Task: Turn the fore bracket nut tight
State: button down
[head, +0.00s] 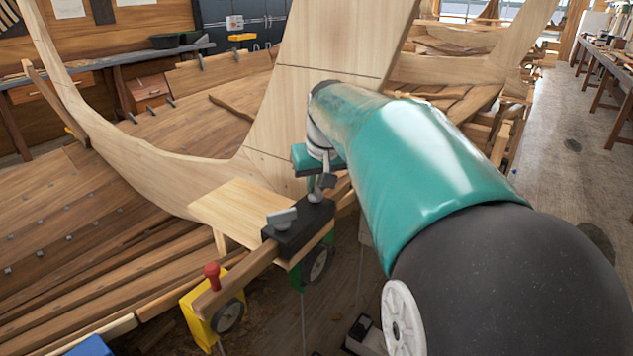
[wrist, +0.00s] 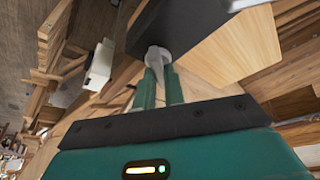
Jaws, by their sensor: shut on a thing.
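A black bracket (head: 301,232) sits at the edge of a pale wooden board, on a wooden rail; its dark block also shows at the top of the wrist view (wrist: 180,22). A grey wing nut (head: 282,218) stands on its left part, clear of my gripper. My gripper (head: 317,188) comes down at the bracket's right end. In the wrist view its two green fingers (wrist: 158,72) are closed on a second grey nut (wrist: 157,55), right against the dark block. The fingers hide part of this nut. I cannot tell from markings which nut is fore.
A yellow clamp with a red knob (head: 211,272) sits on the rail at lower left. A tall pale timber (head: 310,70) rises behind my gripper. The planked hull (head: 90,230) fills the left. Open floor (head: 570,160) lies at right.

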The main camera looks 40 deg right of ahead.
jog(key=m, duration=0.2)
jog(key=m+h, duration=0.1)
jog(key=m, duration=0.1)
jog(key=shift+w+a+g+h, duration=0.1)
jog(key=shift+a+g+h, duration=0.05)
jog(key=shift+g+h, duration=0.2)
jog(key=shift+m+g+h, duration=0.35)
jog(key=shift+m+g, duration=0.2)
jog(key=shift+m, duration=1.35)
jog(key=c, duration=1.5)
grip_release()
jog(key=shift+a+r, duration=0.1)
jog(key=v, duration=1.3)
jog(key=shift+w+a+r, duration=0.1)
jog(key=shift+r, duration=0.25)
